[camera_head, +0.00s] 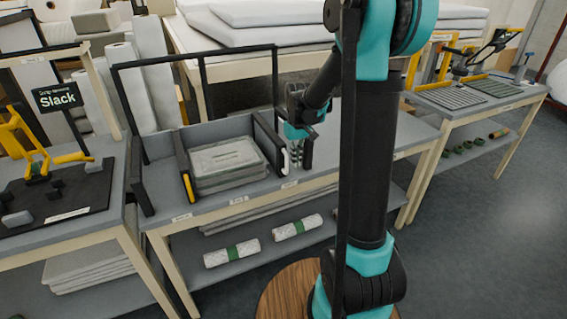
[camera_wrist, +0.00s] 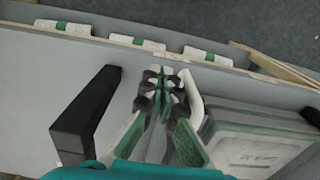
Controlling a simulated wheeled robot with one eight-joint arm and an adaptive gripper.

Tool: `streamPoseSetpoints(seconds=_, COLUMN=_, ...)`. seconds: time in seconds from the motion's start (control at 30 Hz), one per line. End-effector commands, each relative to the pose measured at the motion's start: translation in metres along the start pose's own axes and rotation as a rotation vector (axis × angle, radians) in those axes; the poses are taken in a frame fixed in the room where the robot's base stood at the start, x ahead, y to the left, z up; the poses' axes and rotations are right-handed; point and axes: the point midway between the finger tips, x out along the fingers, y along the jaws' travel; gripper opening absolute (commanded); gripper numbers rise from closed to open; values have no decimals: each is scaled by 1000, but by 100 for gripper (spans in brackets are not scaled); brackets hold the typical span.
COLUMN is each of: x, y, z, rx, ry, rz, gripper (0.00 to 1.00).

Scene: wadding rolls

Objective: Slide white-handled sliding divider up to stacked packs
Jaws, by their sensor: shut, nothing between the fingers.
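The stacked packs (camera_head: 222,168) are grey-white flat packs piled between two black dividers on the middle table. They also show at the right of the wrist view (camera_wrist: 262,140). The white-handled sliding divider (camera_head: 266,140) stands just right of the stack, with its white handle (camera_head: 284,162) at the front end. Whether the divider touches the packs is unclear. My gripper (camera_head: 297,152) is shut and empty, pointing down just right of the divider. In the wrist view my fingertips (camera_wrist: 165,92) are close beside the white handle (camera_wrist: 191,98), on the side away from the packs; contact is unclear.
A yellow-handled divider (camera_head: 185,172) stands left of the stack. A black upright (camera_wrist: 88,112) stands on the other side of my gripper, with a gap. Wrapped rolls (camera_head: 231,253) lie on the lower shelf. A Slack sign (camera_head: 58,97) stands at left.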

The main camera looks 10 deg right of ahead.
Motion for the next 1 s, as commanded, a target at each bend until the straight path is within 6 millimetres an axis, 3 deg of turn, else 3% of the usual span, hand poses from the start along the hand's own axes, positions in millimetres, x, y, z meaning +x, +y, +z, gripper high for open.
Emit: streamPoseSetpoints(seconds=1.0, x=0, y=-24, z=0, rx=-1, ry=0, rz=0, gripper=0)
